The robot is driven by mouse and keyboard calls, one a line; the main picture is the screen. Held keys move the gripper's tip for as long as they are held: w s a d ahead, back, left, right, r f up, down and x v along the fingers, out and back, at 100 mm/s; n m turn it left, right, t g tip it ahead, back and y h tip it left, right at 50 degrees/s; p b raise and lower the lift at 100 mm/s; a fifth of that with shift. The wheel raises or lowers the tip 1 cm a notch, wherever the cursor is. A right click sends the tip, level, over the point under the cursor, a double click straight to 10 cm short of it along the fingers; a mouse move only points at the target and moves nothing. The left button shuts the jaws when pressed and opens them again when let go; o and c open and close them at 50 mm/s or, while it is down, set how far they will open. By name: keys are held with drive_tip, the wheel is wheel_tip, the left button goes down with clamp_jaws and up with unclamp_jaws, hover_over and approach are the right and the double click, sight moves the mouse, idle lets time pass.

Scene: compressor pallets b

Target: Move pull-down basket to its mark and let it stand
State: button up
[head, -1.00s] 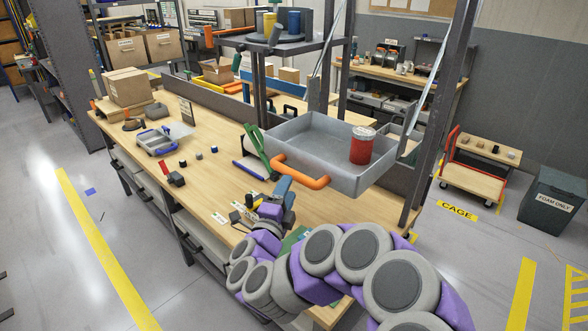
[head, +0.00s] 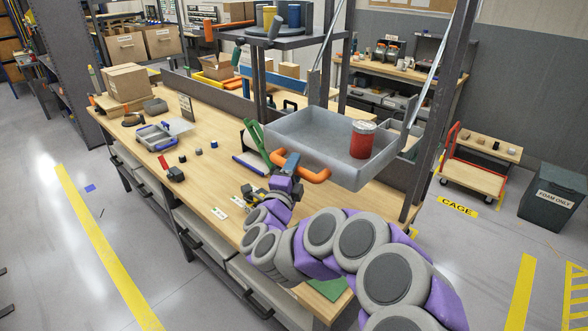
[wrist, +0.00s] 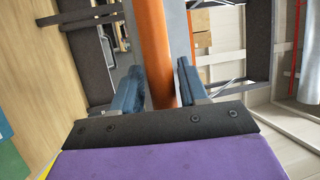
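The pull-down basket (head: 310,125) is a grey tray with an orange handle (head: 318,176) along its front. It hangs from the frame above the bench, with a red can (head: 362,140) standing in it. My gripper (head: 288,165) is at the left part of the handle. In the wrist view the orange handle (wrist: 153,50) runs between the two blue fingers of my gripper (wrist: 160,75). The fingers are open, with a small gap on each side of the handle. The basket's mark cannot be made out.
Dark posts (head: 435,110) of the frame stand beside the basket. An upper shelf (head: 275,42) holds yellow and blue containers. The wooden bench (head: 225,175) below carries a small grey tray (head: 155,138), small blocks and labels.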

clamp_jaws()
idle(0.4)
drive_tip(key=w+d+r+p, duration=0.4)
drive_tip(key=w+r+p, duration=0.1)
drive_tip(key=r, duration=0.5)
drive_tip(key=w+d+r+p, duration=0.4)
drive_tip(key=w+r, duration=0.2)
drive_tip(key=r, duration=0.5)
drive_tip(key=w+d+r+p, duration=0.4)
drive_tip(key=w+r+p, duration=0.1)
drive_tip(key=r, duration=0.6)
drive_tip(key=shift+w+d+p, duration=0.15)
drive_tip(key=shift+d+p, duration=0.2)
drive_tip(key=shift+d, duration=0.05)
drive_tip(key=shift+o, duration=1.1)
unclamp_jaws()
drive_tip(key=shift+w+d+f, duration=0.1)
drive_tip(key=shift+w, duration=0.05)
drive_tip(key=shift+f, duration=0.1)
